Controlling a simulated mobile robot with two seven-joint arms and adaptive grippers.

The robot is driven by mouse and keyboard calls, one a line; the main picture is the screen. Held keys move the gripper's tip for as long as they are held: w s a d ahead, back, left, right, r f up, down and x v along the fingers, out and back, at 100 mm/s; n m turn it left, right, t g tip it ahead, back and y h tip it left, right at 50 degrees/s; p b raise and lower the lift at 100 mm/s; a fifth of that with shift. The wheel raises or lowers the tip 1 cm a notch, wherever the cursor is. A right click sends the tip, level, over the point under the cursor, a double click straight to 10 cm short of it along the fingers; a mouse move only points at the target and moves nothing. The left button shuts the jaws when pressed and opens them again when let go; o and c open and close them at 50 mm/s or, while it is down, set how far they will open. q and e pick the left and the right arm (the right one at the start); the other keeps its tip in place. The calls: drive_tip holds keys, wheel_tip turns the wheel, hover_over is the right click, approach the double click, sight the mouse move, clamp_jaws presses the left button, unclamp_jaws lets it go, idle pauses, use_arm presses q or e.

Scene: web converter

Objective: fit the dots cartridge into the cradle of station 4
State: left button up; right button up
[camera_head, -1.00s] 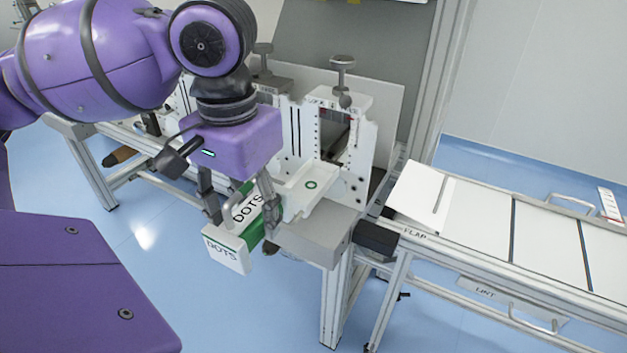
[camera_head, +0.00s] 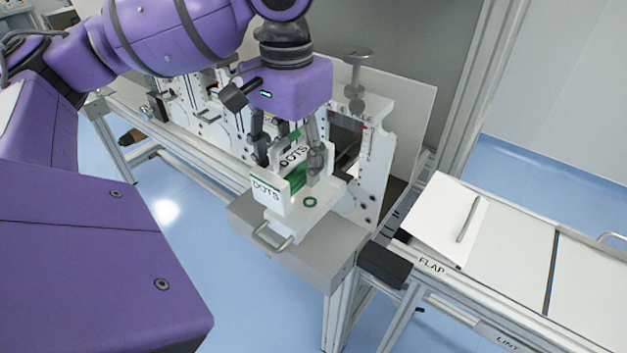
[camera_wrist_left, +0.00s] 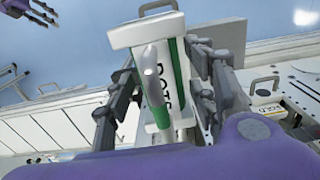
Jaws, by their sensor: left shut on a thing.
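The dots cartridge (camera_head: 270,192) is a white and green block with DOTS on its front and top. My left gripper (camera_head: 289,170) is shut on it and holds it over the white cradle (camera_head: 290,226) of the station, which has a green ring mark and a front handle. I cannot tell whether the cartridge touches the cradle. In the left wrist view the cartridge (camera_wrist_left: 150,32) sits between the fingers of my left gripper (camera_wrist_left: 165,100), with its pale handle toward the camera. The cradle's far part is hidden behind the gripper. My right gripper is not clearly seen in the head view; a dark hand shows in the left wrist view (camera_wrist_left: 28,14).
The station's white upright plate (camera_head: 375,160) with a knob on top (camera_head: 357,75) stands just behind. A grey block (camera_head: 320,265) lies under the cradle. A bench marked FLAP (camera_head: 445,220) runs off to the right. Blue floor lies open in front.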

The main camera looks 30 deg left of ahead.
use_arm(q)
drive_tip(key=w+f, duration=0.2)
drive_tip(key=f, duration=0.1)
drive_tip(key=w+f+b, duration=0.1)
drive_tip(key=w, duration=0.1)
drive_tip(key=shift+a+f, duration=0.25)
drive_tip(key=shift+w+f, duration=0.35)
drive_tip(key=shift+w, duration=0.05)
drive_tip(key=shift+w+f, duration=0.2)
drive_tip(key=shift+f, duration=0.05)
drive_tip(key=f, duration=0.3)
drive_tip(key=shift+w+a+f, duration=0.1)
drive_tip(key=shift+w+f, duration=0.05)
drive_tip(key=shift+w, duration=0.05)
use_arm(e)
drive_tip(key=shift+w+d+f, duration=0.25)
drive_tip(key=shift+w+f, duration=0.05)
drive_tip(key=shift+w, duration=0.3)
use_arm(q)
drive_tip(key=shift+f, duration=0.15)
use_arm(e)
drive_tip(key=shift+d+r, duration=0.1)
drive_tip(key=shift+d, duration=0.05)
use_arm(q)
drive_tip(key=o, duration=1.6)
use_arm(e)
drive_tip(key=shift+a, duration=0.2)
